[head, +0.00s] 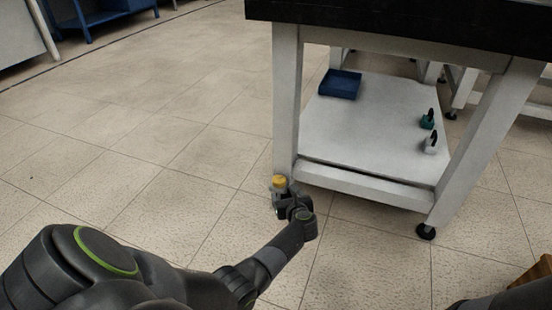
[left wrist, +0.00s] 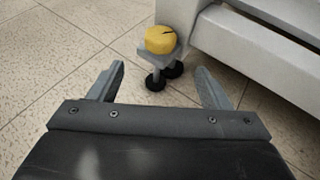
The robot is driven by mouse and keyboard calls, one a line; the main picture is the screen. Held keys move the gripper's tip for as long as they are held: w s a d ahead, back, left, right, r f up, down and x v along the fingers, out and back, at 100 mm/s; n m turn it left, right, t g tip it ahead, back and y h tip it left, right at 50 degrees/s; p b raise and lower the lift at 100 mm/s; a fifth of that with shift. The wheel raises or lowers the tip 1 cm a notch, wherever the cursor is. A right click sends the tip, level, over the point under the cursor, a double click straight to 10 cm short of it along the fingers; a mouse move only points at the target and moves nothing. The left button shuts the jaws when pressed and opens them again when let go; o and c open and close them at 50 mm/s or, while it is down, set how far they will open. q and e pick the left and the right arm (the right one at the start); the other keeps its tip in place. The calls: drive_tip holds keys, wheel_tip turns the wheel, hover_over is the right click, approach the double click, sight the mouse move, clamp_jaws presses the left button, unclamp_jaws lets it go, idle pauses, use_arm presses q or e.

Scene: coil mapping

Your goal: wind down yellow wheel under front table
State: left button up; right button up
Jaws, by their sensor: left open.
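The yellow wheel (head: 279,181) sits low at the foot of the front table's left leg, just beyond my left gripper (head: 284,196). In the left wrist view the yellow wheel (left wrist: 160,40) is a short round knob on a grey bracket above dark casters (left wrist: 160,78). My left gripper's two fingers (left wrist: 160,84) are open and apart, with the wheel ahead of the gap between them, and nothing is held. The front table (head: 286,100) has a dark top and white legs. My right gripper is not in view.
The table's lower shelf (head: 370,125) holds a blue tray (head: 340,84) and two small items with black handles, one teal (head: 427,120) and one white (head: 431,146). A black foot (head: 426,231) stands under the right leg. The tiled floor at left is clear.

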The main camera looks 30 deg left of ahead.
use_arm(q)
drive_tip(key=p+v, duration=0.3)
drive_tip(key=v, duration=0.4)
drive_tip(key=s+a+r+m+t+y+p, duration=0.1)
drive_tip(key=s+r+m+t+p, duration=0.1)
drive_tip(key=r, duration=0.6)
drive_tip(key=s+a+r+m+t+y+p, duration=0.2)
drive_tip(key=r+m, duration=0.3)
drive_tip(key=r, duration=0.4)
drive_tip(key=shift+a+m+t+y, duration=0.25)
drive_tip(key=shift+m+t+y, duration=0.05)
drive_tip(key=shift+t, duration=0.1)
drive_tip(key=shift+s+r, duration=0.1)
